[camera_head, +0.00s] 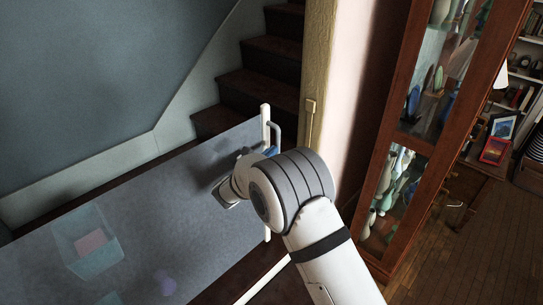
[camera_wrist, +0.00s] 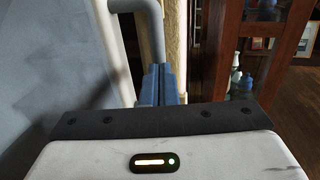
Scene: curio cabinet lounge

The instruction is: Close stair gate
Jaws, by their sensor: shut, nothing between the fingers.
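The stair gate is a grey, see-through-looking panel (camera_head: 170,200) across the left and middle of the head view, with a white upright (camera_head: 266,225) at its right end. A grey tube handle (camera_head: 276,130) is on that end; it also shows in the wrist view (camera_wrist: 152,35). A wooden post (camera_head: 318,60) with a small latch-like fitting (camera_head: 311,106) stands right of the gate's end, with a gap between them in the picture. My gripper (camera_head: 271,151) has blue fingers, shut and empty, close to the handle. In the wrist view the fingertips (camera_wrist: 160,72) overlap the handle's lower end; contact is unclear.
Dark stairs (camera_head: 255,95) rise behind the gate beside a blue-grey wall (camera_head: 90,80). A glass-fronted wooden cabinet (camera_head: 400,130) with vases stands at right. A box (camera_head: 85,245) and a purple item (camera_head: 163,283) show faintly within the panel. Wooden floor (camera_head: 465,250) is clear at lower right.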

